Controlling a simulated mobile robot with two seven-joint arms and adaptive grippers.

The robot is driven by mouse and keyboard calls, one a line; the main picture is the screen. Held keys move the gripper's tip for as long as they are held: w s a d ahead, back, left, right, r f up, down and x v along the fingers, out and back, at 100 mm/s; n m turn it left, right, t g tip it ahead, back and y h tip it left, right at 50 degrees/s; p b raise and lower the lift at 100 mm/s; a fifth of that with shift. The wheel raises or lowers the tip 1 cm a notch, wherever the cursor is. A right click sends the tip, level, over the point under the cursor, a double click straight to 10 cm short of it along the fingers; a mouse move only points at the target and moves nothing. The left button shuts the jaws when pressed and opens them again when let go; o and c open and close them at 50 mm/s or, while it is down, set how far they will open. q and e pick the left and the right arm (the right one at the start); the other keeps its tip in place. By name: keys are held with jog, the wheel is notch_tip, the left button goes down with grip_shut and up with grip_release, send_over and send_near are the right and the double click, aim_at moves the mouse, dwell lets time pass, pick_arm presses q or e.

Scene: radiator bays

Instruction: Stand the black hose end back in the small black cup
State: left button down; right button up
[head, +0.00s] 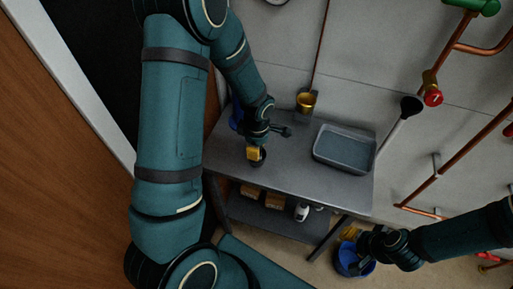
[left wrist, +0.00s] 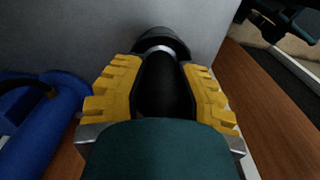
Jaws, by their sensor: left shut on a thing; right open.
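My left gripper (head: 256,153) is over the left part of the grey bench, its yellow fingers pointing down. In the left wrist view the yellow fingers (left wrist: 163,85) are shut on both sides of the black hose end (left wrist: 165,88), a dark cylinder with a pale ring towards its far end. A round black rim (left wrist: 162,37) shows beyond the ring. I cannot tell whether it is the small black cup, or whether the hose end stands in it. My right gripper (head: 360,244) is open, low at the right beside the bench.
A grey tray (head: 345,149) sits on the right of the bench (head: 287,174). A blue object (left wrist: 40,125) lies left of my left gripper. A blue bucket (head: 349,262) stands on the floor by my right gripper. Red-valved copper pipes (head: 459,158) line the right wall.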

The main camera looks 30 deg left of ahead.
pick_arm(q)
jog(key=shift+f, duration=0.15)
jog(key=c, duration=0.8)
grip_release()
jog(key=shift+o, duration=0.2)
jog(key=shift+r, duration=0.3)
notch_tip(320, 180, up, 12)
jog(key=shift+d+f+p, duration=0.1)
jog(key=shift+p, duration=0.8)
jog(key=s+d+f+m+h, duration=0.1)
jog(key=d+f+m, duration=0.5)
jog(key=f, duration=0.1)
jog(key=s+d+f+m+h, duration=0.1)
jog(key=d+f+m, duration=0.2)
jog(key=f, duration=0.1)
jog(key=shift+s+d+m+t+h, duration=0.3)
jog(key=shift+d+t, duration=0.1)
jog(key=s+d+f+m+t+h, duration=0.1)
jog(key=s+d+f+m, duration=0.4)
jog(key=d+f+m, duration=0.2)
jog(key=shift+s+m, duration=0.4)
jog(key=shift+m, duration=0.6)
